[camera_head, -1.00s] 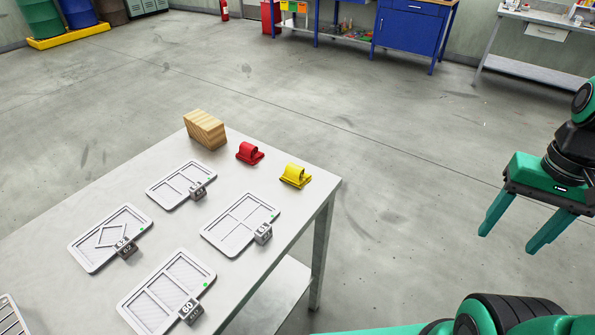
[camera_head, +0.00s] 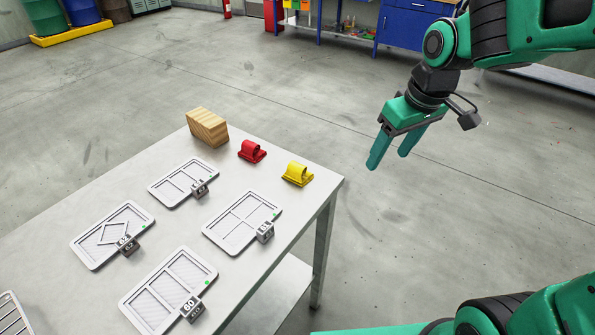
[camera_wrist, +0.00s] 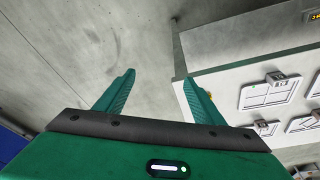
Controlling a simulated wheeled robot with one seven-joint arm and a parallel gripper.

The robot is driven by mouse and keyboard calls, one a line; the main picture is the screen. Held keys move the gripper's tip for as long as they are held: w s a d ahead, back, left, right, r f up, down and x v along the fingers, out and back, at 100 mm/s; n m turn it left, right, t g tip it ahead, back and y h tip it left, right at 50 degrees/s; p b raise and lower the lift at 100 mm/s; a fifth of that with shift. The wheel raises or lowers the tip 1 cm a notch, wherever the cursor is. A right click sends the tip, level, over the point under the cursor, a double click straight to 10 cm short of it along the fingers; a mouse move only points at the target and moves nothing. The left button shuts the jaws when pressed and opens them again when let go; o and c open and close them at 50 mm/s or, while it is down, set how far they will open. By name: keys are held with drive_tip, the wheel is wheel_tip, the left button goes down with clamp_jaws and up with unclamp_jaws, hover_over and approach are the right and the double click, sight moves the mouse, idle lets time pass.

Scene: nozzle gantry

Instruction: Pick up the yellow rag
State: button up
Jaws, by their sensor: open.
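The yellow rag (camera_head: 298,174) lies folded at the far right corner of the white table (camera_head: 318,205). My gripper (camera_head: 388,160) hangs in the air to the right of the table, apart from the rag. Its two green fingers are spread and empty. In the wrist view the fingers (camera_wrist: 155,82) point toward the grey floor and the table edge. The rag is not clearly seen in the wrist view.
A red rag (camera_head: 252,151) lies left of the yellow one, and a wooden block (camera_head: 207,127) stands behind it. Several white trays (camera_head: 243,221) with small number blocks fill the nearer tabletop. The floor (camera_head: 440,210) right of the table is clear.

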sight(298, 164)
drive_tip(key=w+a+n+y, duration=0.1)
drive_tip(key=w+a+n, duration=0.15)
drive_tip(key=a, duration=0.55)
drive_tip(key=w+a+n+y, duration=0.1)
drive_tip(key=a+n, duration=0.2)
drive_tip(key=a, duration=0.5)
drive_tip(key=shift+y, duration=0.3)
drive_tip(key=x, duration=0.5)
drive_tip(key=shift+w+a, duration=0.15)
drive_tip(key=shift+a, duration=0.25)
drive_tip(key=shift+w+x, duration=0.25)
drive_tip(key=shift+x, duration=1.15)
drive_tip(key=shift+w+x, duration=0.25)
drive_tip(key=shift+x, duration=1.15)
drive_tip(key=shift+d, duration=0.15)
drive_tip(key=shift+r, duration=0.1)
drive_tip(key=c, duration=1.2)
drive_tip(key=shift+r, duration=0.1)
wheel_tip(298, 164, up, 4)
drive_tip(key=shift+w+r, duration=0.1)
drive_tip(key=shift+r, duration=0.05)
drive_tip(key=s+a+r, duration=0.2)
drive_tip(key=s, duration=0.1)
drive_tip(key=s+a+r, duration=0.2)
drive_tip(key=a, duration=0.1)
drive_tip(key=s+a+r, duration=0.2)
drive_tip(key=s+a, duration=0.1)
drive_tip(key=shift+s+r, duration=0.25)
drive_tip(key=shift+s, duration=0.1)
